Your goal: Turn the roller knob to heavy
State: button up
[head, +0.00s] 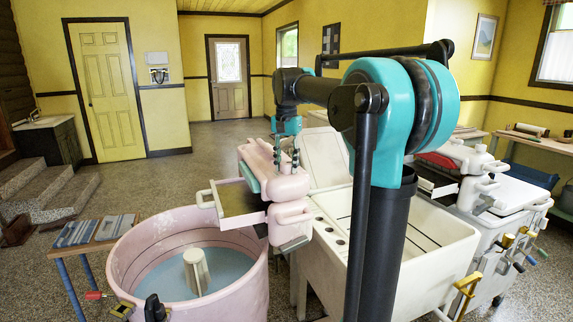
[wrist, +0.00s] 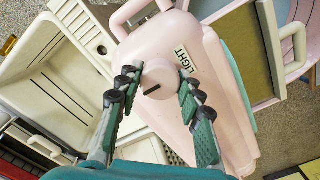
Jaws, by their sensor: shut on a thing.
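The pink wringer head (head: 275,175) stands between the pink tub and the white sinks; its housing (wrist: 190,35) fills the middle of the wrist view. The round pink roller knob (wrist: 160,82) is on top of the housing, with a short dark mark on its face toward the lower left. A "LIGHT" label (wrist: 185,60) is right of the knob. No "heavy" label can be read. My gripper (wrist: 157,76) is shut on the knob, one finger on each side. In the head view my gripper (head: 286,158) reaches down onto the wringer; the knob is not clear there.
The pink tub (head: 135,262) with blue water stands at left, and a white double sink (head: 430,262) at right. A white wringer washer (head: 505,195) with coloured handles is farther right. A small table (head: 88,240) stands beside the tub. Open floor lies behind.

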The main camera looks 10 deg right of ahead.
aim_at(287, 163)
dwell(0.3)
jog(key=o, duration=1.2)
jog(key=shift+c, duration=0.2)
jog(key=shift+r, duration=0.1)
notch_tip(287, 163, up, 12)
jog(key=shift+s, duration=0.15)
